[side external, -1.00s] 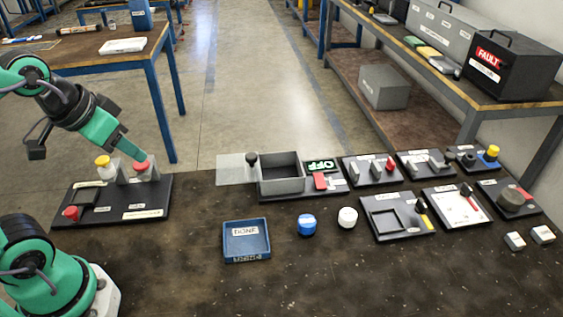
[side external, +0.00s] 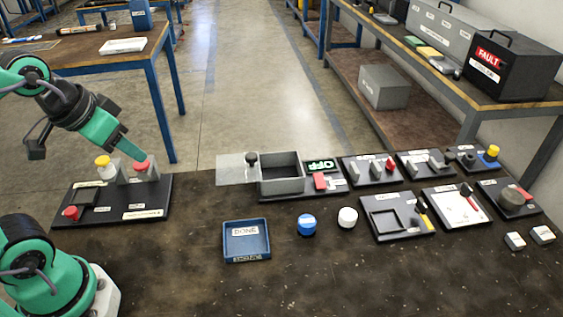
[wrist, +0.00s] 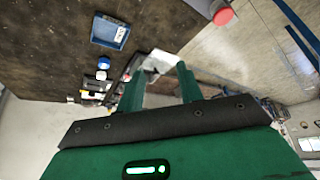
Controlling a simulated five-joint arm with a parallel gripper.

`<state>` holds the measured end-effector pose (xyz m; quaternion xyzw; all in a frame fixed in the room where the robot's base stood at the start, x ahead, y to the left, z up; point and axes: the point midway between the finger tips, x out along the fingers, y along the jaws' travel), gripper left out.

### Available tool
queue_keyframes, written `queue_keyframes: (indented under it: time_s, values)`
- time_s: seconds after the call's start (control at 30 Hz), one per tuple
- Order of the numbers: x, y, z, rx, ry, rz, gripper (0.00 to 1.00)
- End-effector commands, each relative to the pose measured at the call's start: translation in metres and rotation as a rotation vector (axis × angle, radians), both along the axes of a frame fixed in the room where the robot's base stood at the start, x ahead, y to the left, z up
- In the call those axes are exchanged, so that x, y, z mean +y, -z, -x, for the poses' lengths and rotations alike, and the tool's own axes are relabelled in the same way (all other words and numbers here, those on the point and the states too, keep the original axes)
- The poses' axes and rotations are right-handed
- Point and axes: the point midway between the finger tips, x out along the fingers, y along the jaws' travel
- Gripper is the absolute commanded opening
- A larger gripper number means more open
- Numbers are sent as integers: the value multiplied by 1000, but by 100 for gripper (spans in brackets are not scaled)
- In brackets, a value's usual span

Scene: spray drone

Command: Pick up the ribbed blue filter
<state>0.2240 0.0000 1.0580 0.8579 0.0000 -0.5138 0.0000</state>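The blue filter (side external: 307,225) is a short round blue piece standing on the dark table, between the blue DONE tray and a white round piece. Its ribs are too small to make out. It shows as a small blue patch in the wrist view (wrist: 101,74). My gripper (side external: 136,156) is well to the left of the filter and above the table, near the left panel's red-topped block. In the wrist view, the two green fingers of my gripper (wrist: 160,78) stand apart, with no object visibly held between them.
The blue DONE tray (side external: 246,256) lies left of the filter, and the white round piece (side external: 348,218) right of it. A grey open box (side external: 282,186) and several dark panels line the back and right. The left panel (side external: 155,205) has red and yellow knobs. The front table is clear.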

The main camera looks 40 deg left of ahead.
Motion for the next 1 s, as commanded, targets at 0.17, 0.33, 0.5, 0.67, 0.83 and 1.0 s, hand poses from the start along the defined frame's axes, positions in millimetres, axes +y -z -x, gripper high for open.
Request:
queue_keyframes:
  time_s: [0.17,0.33,0.5,0.67,0.83,1.0]
  values:
    - [0,0,0,0,0,0,54]
    - [0,0,0,0,0,0,63]
    - [0,0,0,0,0,0,63]
    - [-2,-2,-5,9,8,2,63]
    - [-9,-5,-20,37,30,3,63]
    - [-22,-8,-44,81,66,4,63]
